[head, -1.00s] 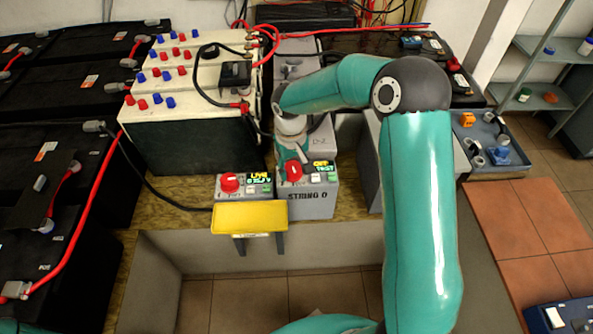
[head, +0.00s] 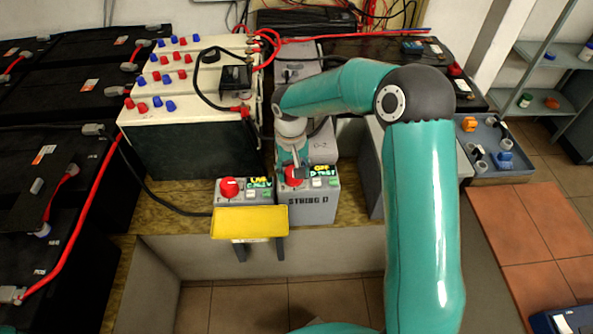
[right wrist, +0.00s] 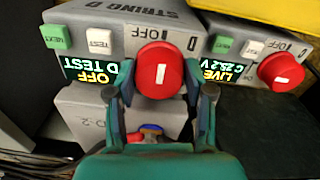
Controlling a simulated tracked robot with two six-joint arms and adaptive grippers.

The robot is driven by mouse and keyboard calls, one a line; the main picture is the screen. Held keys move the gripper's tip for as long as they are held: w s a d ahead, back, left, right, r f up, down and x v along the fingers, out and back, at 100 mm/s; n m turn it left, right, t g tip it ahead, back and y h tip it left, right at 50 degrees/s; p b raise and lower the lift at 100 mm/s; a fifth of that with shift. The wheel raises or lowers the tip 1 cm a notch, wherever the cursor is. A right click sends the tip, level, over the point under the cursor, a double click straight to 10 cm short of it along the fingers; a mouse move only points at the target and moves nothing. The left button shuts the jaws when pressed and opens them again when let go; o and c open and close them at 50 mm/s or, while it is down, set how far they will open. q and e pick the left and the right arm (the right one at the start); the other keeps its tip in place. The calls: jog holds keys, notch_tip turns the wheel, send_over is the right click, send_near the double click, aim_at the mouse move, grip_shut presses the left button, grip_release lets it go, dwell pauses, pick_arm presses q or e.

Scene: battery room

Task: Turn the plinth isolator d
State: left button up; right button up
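The String D isolator is a grey box (head: 310,208) on the plinth, with a red round knob (head: 293,177). In the right wrist view the box is upside down, and its red knob (right wrist: 160,70) has an upright white bar. Its display (right wrist: 88,71) reads OFF and D TEST. My right gripper (head: 295,172) reaches down onto the knob. In the right wrist view its fingers (right wrist: 160,82) stand on both sides of the knob and appear to touch it. My left gripper is not in view.
A second isolator (head: 232,199) stands left, its display reading LIVE. A yellow plate (head: 249,222) is in front of it. White-topped batteries (head: 195,115) stand behind left, black batteries (head: 50,215) far left. A grey tray (head: 515,172) with small parts lies right.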

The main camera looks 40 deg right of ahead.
jog(key=shift+o, duration=1.2)
jog(key=shift+s, duration=0.1)
notch_tip(320, 180, up, 12)
jog(key=shift+a+f, duration=0.1)
jog(key=shift+a, duration=0.05)
